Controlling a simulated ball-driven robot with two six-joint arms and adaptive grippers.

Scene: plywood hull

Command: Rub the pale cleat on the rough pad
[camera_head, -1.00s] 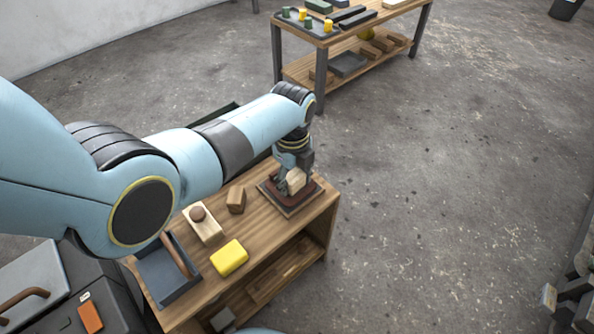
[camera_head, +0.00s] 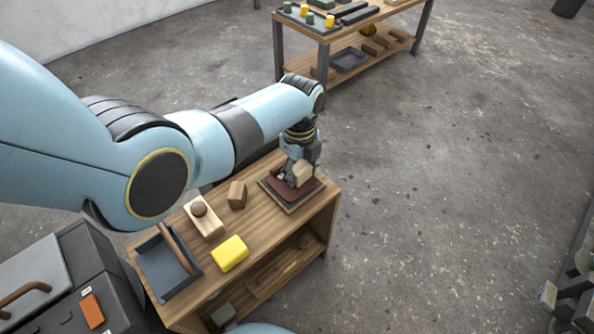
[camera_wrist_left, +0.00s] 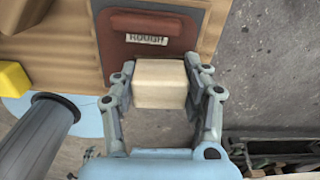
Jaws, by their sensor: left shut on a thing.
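The pale cleat (camera_head: 302,174) is a light wooden block held in my left gripper (camera_head: 297,176). In the left wrist view the cleat (camera_wrist_left: 160,83) sits between the two fingers of the left gripper (camera_wrist_left: 160,90). The rough pad (camera_head: 277,187) is a dark reddish-brown pad on a board at the bench's right end. Its label "ROUGH" shows in the left wrist view on the pad (camera_wrist_left: 120,48). The cleat is over the pad's near part; whether it touches is hard to tell. My right gripper does not show clearly.
On the bench (camera_head: 262,235) stand a brown wooden block (camera_head: 237,195), a pale block with a round brown knob (camera_head: 206,222), a yellow block (camera_head: 230,253) and a dark tray (camera_head: 157,267). A second table (camera_head: 290,27) with several items stands at the back.

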